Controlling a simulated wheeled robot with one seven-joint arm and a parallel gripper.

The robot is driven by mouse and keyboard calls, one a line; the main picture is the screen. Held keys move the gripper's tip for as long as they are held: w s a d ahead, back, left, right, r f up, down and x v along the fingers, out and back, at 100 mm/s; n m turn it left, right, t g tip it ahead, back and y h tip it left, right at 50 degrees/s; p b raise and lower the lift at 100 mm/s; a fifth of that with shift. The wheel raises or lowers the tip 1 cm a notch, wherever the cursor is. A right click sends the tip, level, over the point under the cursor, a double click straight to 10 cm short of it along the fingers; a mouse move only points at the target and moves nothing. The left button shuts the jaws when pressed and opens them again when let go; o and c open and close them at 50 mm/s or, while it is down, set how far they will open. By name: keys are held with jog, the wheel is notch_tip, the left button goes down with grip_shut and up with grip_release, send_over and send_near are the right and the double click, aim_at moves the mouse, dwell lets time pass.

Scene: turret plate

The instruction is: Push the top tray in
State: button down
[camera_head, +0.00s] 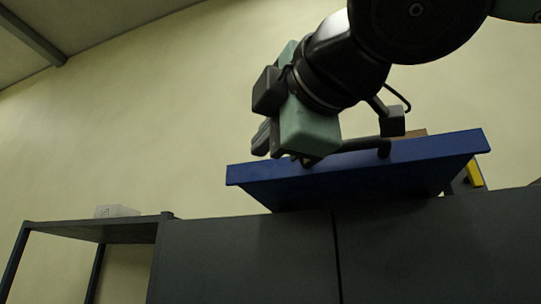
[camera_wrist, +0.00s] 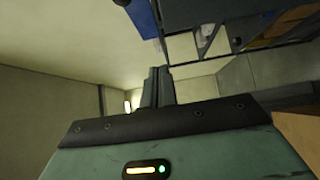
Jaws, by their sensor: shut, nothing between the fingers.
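The blue tray (camera_head: 350,180) is in the head view, above the top edge of a dark grey cabinet. A dark bar handle (camera_head: 360,145) shows along its upper edge. My gripper (camera_head: 262,138) is in front of the tray's left part, with its fingers pointing left. In the wrist view my gripper (camera_wrist: 157,88) has its two fingers together and nothing between them. A blue patch (camera_wrist: 142,17) at the top of that view may be part of the tray. Whether my gripper body touches the tray or its handle cannot be told. The tray's inside is hidden.
The dark grey cabinet (camera_head: 250,260) fills the lower middle of the head view. A dark shelf (camera_head: 110,229) with a pale box (camera_head: 117,211) stands at left. A yellow piece (camera_head: 474,174) shows behind the tray at right. The space left of my gripper looks clear.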

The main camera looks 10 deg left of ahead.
aim_at(253, 175)
jog(key=p+x, duration=0.1)
jog(key=x, duration=0.2)
jog(key=w+d+p+x, duration=0.1)
jog(key=p+x, duration=0.1)
jog(key=x, duration=0.1)
jog(key=p+x, duration=0.1)
jog(key=x, duration=0.3)
jog(key=shift+w+d+r+p, duration=0.1)
jog(key=shift+w+d+p, duration=0.1)
jog(key=shift+d+p, duration=0.2)
jog(key=shift+w+a, duration=0.1)
jog(key=shift+w, duration=0.45)
jog(key=shift+w, duration=0.1)
